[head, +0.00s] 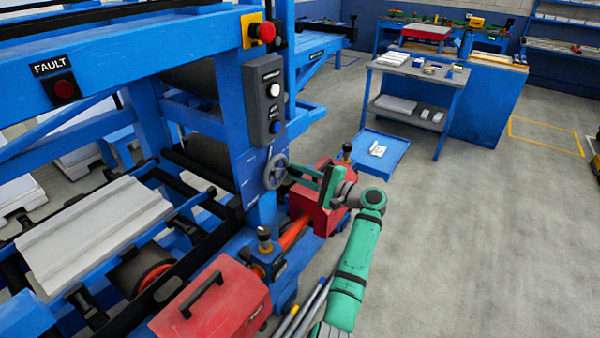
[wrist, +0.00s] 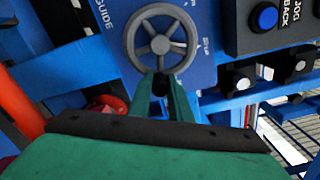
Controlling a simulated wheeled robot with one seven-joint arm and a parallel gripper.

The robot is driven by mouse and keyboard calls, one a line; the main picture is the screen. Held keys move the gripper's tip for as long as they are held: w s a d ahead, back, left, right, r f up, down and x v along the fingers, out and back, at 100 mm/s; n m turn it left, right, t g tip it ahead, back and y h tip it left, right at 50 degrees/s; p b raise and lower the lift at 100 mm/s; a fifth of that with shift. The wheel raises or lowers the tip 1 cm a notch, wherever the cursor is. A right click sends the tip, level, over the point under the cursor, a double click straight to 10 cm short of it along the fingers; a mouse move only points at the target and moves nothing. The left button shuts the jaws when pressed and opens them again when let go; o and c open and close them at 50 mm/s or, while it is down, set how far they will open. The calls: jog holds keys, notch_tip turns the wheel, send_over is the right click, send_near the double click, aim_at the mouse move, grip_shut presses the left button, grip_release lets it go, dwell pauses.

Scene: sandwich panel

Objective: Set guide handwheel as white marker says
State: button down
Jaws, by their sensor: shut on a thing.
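The guide handwheel (head: 276,171) is a grey spoked wheel on the blue machine post, below the grey button box. In the wrist view the handwheel (wrist: 160,45) faces me, with a GUIDE label (wrist: 103,15) on the blue plate to its left and small white marks to its right, too small to read. My green gripper (head: 291,173) reaches it from the right. In the wrist view my gripper's fingers (wrist: 160,88) are shut at the bottom of the wheel's rim, around a dark part there. The fingers hide part of that grip. I cannot tell which mark is the white marker.
The button box (head: 265,100) sits above the wheel. A blue JOG BACK button (wrist: 264,17) is close on the right in the wrist view. Open floor lies right.

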jog(key=shift+f, duration=0.1)
dwell(0.3)
jog(key=c, duration=1.6)
grip_release()
jog(key=shift+c, duration=0.2)
jog(key=shift+s+d, duration=0.1)
jog(key=v, duration=1)
jog(key=shift+s+d, duration=0.15)
jog(key=shift+d, duration=0.15)
